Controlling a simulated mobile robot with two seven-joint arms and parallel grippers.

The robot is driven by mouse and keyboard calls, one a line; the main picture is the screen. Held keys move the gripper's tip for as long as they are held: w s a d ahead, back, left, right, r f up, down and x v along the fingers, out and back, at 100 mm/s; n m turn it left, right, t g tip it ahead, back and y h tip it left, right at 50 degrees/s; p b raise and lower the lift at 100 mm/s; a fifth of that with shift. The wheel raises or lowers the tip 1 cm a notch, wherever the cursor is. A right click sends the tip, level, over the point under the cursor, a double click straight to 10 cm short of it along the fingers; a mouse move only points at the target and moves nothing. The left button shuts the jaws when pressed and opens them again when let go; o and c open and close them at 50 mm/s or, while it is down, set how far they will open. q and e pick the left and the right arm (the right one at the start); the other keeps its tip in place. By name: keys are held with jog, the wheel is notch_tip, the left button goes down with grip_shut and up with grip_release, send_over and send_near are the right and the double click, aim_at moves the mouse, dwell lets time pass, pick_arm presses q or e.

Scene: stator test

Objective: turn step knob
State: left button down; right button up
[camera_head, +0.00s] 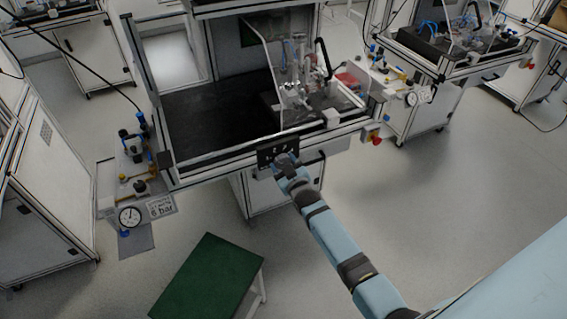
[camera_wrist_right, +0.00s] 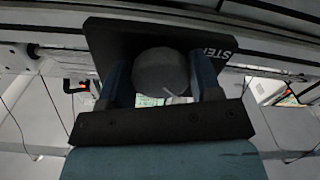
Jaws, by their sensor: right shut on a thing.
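The step knob (camera_wrist_right: 161,72) is a round dark grey knob with a small light mark, in front of a black panel (camera_wrist_right: 108,38) lettered "STE", the rest of the word hidden. In the right wrist view my right gripper (camera_wrist_right: 161,84) has one blue finger on each side of the knob and is shut on it. In the head view the black panel (camera_head: 265,157) is on the front edge of the test bench, and my right gripper (camera_head: 285,160) reaches it from below; it hides the knob there. My left gripper is not in view.
The test bench (camera_head: 200,158) has a framed black worktop with a clear guard and apparatus at its right. A red emergency button (camera_head: 376,141) is at its right corner. A pressure gauge (camera_head: 130,216) hangs at its left. A green-topped table (camera_head: 208,280) stands in front.

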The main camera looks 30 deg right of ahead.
jog(key=n, duration=0.3)
jog(key=shift+d+n, duration=0.1)
jog(key=shift+n, duration=0.6)
jog(key=o, duration=0.9)
jog(key=s, duration=1.3)
jog(key=shift+s+a, duration=0.4)
